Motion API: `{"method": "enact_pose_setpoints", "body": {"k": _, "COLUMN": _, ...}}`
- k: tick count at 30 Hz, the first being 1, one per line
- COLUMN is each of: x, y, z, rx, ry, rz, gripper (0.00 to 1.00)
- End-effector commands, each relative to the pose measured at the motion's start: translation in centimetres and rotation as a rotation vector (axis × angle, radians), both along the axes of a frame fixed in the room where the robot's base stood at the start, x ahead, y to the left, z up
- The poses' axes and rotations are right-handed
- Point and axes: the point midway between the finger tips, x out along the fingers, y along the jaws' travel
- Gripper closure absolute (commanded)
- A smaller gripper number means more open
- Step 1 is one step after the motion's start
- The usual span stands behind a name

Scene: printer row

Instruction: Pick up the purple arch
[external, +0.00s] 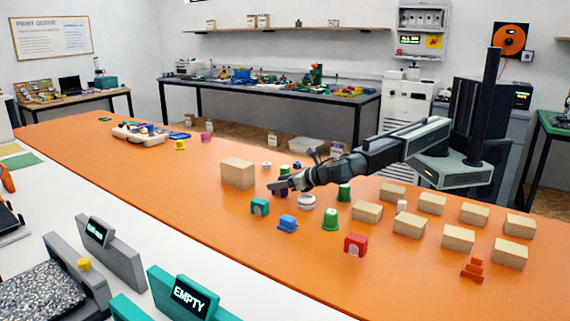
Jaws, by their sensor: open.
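A small purple piece (275,187), which looks like the purple arch, lies on the orange table (150,172) just right of a large tan block. My gripper (285,182) is low over the table at the end of my arm, reaching in from the right. Its tips are right by the purple piece and partly overlap it in the picture. The jaws are open. I cannot tell whether they touch the piece or are around it, and part of its shape is hidden.
Near my gripper are the tan block (237,173), a teal arch (260,207), a blue piece (288,223), a white round piece (306,202) and green cups (331,219). A red piece (355,244) and several tan blocks (458,238) stand to the right. The table's left middle is clear.

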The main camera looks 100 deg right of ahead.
Motion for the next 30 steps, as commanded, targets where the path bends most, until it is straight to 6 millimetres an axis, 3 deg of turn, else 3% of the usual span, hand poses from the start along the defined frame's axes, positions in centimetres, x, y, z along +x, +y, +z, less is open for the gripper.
{"method": "enact_pose_setpoints", "body": {"k": 4, "x": 0.5, "y": -0.4, "z": -0.4, "rx": 0.001, "ry": -0.001, "rz": 0.001, "gripper": 0.47}}
{"method": "enact_pose_setpoints", "body": {"k": 12, "x": 3.5, "y": -3.1, "z": -2.1, "rx": 0.001, "ry": 0.000, "rz": 0.000, "gripper": 0.47}}
{"method": "enact_pose_setpoints", "body": {"k": 18, "x": 3.5, "y": -3.2, "z": -1.9, "rx": 0.001, "ry": -0.001, "rz": 0.001, "gripper": 0.47}}
{"method": "enact_pose_setpoints", "body": {"k": 20, "x": 3.5, "y": -3.2, "z": -1.9, "rx": 0.001, "ry": -0.001, "rz": 0.001, "gripper": 0.61}}
{"method": "enact_pose_setpoints", "body": {"k": 24, "x": 3.5, "y": -3.2, "z": -1.9, "rx": 0.001, "ry": -0.001, "rz": 0.001, "gripper": 1.00}}
{"method": "enact_pose_setpoints", "body": {"k": 30, "x": 3.5, "y": -3.2, "z": -1.9, "rx": 0.001, "ry": -0.001, "rz": 0.001, "gripper": 1.00}}
